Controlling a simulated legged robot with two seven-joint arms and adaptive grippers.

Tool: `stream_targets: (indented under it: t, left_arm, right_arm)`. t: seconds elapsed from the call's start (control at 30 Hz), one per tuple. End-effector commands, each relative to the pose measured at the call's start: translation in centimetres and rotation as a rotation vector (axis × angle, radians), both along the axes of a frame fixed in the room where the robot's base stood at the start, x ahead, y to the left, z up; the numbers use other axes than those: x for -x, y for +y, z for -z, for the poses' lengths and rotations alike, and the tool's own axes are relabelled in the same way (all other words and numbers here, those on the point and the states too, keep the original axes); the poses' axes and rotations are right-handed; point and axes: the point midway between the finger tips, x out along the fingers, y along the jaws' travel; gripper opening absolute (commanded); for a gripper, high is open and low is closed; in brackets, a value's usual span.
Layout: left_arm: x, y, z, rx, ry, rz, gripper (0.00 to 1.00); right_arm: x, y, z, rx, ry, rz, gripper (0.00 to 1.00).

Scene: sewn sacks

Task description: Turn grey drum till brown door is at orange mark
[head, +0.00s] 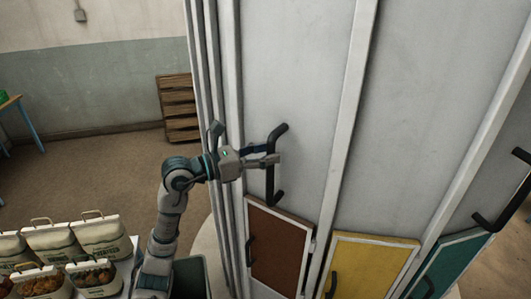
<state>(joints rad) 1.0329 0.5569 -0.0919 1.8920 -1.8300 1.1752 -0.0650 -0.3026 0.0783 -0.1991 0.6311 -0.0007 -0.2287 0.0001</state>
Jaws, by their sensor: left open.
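The grey drum (298,75) fills the middle and right, with tall grey panels between pale upright ribs. The brown door (283,250) is low on its left panel, with a small dark handle on its left side. A black bar handle (272,187) is fixed to the panel above the brown door. My left gripper (267,153) is open at the upper half of this bar, its fingers overlapping it in the picture. I cannot tell whether they touch it. I see no orange mark. My right gripper is not in view.
A yellow door (368,262) and a teal door (450,265) sit right of the brown one. Another black handle (505,195) is at far right. Several sewn sacks (100,235) stand at lower left. A wooden pallet (178,107) leans by the wall.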

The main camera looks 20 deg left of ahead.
Motion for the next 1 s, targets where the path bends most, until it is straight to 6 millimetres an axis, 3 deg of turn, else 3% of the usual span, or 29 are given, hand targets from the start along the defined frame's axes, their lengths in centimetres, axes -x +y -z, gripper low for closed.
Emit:
stream_targets:
  t: [0.03,0.2,0.5,0.8,1.0]
  left_arm:
    - [0.0,-0.2,0.0,-0.001,-0.001,0.001,0.42]
    - [0.0,-0.6,-0.1,-0.004,0.0,0.0,0.0]
    - [0.0,-0.6,-0.1,-0.001,0.0,0.003,0.0]
    - [0.9,-4.8,-0.1,-0.006,0.001,0.011,0.0]
    - [1.0,-5.7,-0.1,-0.013,0.002,0.012,0.0]
  right_arm:
    - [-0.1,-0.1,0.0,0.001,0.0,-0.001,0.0]
    - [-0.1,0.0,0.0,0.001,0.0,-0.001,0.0]
    - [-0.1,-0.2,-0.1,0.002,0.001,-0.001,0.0]
    - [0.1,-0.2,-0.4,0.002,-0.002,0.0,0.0]
    - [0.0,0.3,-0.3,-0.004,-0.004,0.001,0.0]
